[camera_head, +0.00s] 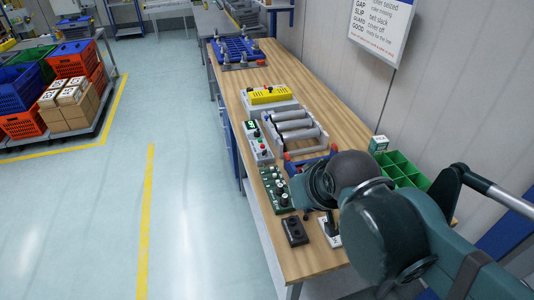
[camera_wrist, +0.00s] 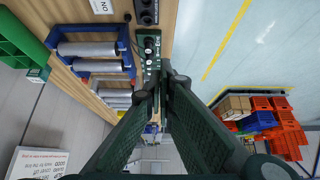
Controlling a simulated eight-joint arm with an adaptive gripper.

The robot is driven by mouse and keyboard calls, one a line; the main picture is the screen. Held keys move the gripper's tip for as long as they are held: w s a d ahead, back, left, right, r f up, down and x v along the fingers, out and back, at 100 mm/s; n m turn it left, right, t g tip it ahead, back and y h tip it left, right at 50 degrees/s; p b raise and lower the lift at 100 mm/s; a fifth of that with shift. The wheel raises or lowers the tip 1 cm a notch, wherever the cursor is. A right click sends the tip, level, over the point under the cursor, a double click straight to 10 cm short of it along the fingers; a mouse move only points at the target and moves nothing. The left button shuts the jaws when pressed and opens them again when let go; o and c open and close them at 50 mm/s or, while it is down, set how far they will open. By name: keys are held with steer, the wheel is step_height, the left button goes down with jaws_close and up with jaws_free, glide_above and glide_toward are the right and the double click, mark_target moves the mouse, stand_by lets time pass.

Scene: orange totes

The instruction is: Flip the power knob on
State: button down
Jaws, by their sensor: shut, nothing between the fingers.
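A green board (camera_head: 275,188) with several small black knobs and parts lies along the left edge of the wooden bench in the head view. It also shows in the wrist view (camera_wrist: 151,66), just beyond my fingertips. A grey control box (camera_head: 258,143) with a green display and coloured buttons stands behind it. I cannot tell which knob is the power knob. My gripper (camera_wrist: 164,82) points along the bench with its fingers together and empty, apart from the board as far as I can tell. In the head view my arm hides the gripper.
A black socket block (camera_head: 294,230) and a white-based switch (camera_head: 329,231) sit at the near bench end. A roller unit (camera_head: 294,130), a yellow-topped device (camera_head: 270,96) and a green divided bin (camera_head: 401,170) crowd the bench.

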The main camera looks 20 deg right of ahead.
steer(key=shift+w+r, duration=0.1)
steer(key=w+d+r+n+g+y+p, duration=0.1)
steer(key=w+d+n+g+p, duration=0.2)
steer(key=w, duration=1.9)
steer(key=w+d+f+n+y+p, duration=0.1)
steer(key=w+d+f+n+p, duration=0.1)
steer(key=w+f, duration=0.5)
steer(key=w+d+f+n+y+p, duration=0.1)
steer(key=w+d+f+n+p, duration=0.1)
steer(key=w+d+f+n, duration=0.2)
steer(key=shift+w+d+f+g+p, duration=0.15)
steer(key=shift+w+f+g+p, duration=0.25)
steer(key=shift+w+f, duration=1.95)
steer(key=shift+w+r, duration=0.8)
steer(key=shift+w, duration=0.05)
steer(key=shift+f, duration=0.15)
